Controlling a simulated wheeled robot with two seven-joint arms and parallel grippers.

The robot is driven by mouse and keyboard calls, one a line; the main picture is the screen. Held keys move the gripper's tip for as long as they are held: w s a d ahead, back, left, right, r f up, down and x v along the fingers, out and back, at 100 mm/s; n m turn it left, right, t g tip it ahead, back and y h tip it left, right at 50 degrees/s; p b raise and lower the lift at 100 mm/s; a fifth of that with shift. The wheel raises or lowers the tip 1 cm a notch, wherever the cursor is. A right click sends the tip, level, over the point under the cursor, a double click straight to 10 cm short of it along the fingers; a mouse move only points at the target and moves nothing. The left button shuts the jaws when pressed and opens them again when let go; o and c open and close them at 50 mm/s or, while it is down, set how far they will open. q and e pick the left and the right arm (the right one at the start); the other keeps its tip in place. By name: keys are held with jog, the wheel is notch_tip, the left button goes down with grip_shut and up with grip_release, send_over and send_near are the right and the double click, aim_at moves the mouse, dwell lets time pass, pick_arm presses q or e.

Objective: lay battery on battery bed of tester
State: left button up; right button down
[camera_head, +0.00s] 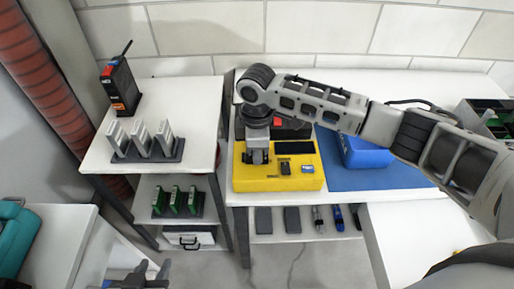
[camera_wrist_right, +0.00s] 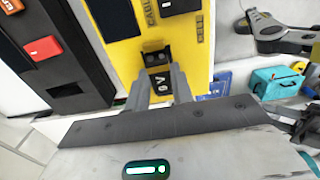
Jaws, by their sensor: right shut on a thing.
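The yellow tester (camera_head: 240,180) sits on the white table in the head view; its yellow face (camera_wrist_right: 187,45) fills the middle of the right wrist view. My right gripper (camera_head: 257,157) is over the tester's left part. In the wrist view the right gripper (camera_wrist_right: 160,90) is shut on a small dark battery (camera_wrist_right: 158,82) marked with a V, its end with two round contacts facing away. I cannot tell whether the battery touches the tester. The battery bed is not clearly told apart from the tester's dark fittings. My left gripper (camera_head: 150,270) is open and empty, low at the left.
A black device with a red button (camera_head: 290,128) stands behind the tester. A blue bin (camera_head: 365,152) on a blue mat (camera_head: 400,178) lies to the right. A rack of grey-white modules (camera_head: 148,150) and a black handset (camera_head: 120,90) stand on the left shelf. Open floor lies between tables.

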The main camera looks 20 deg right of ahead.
jog(key=c, duration=1.2)
grip_release()
jog(key=shift+f, duration=0.15)
notch_tip(320, 180, up, 12)
jog(key=shift+r, duration=0.2)
jog(key=shift+a, duration=0.1)
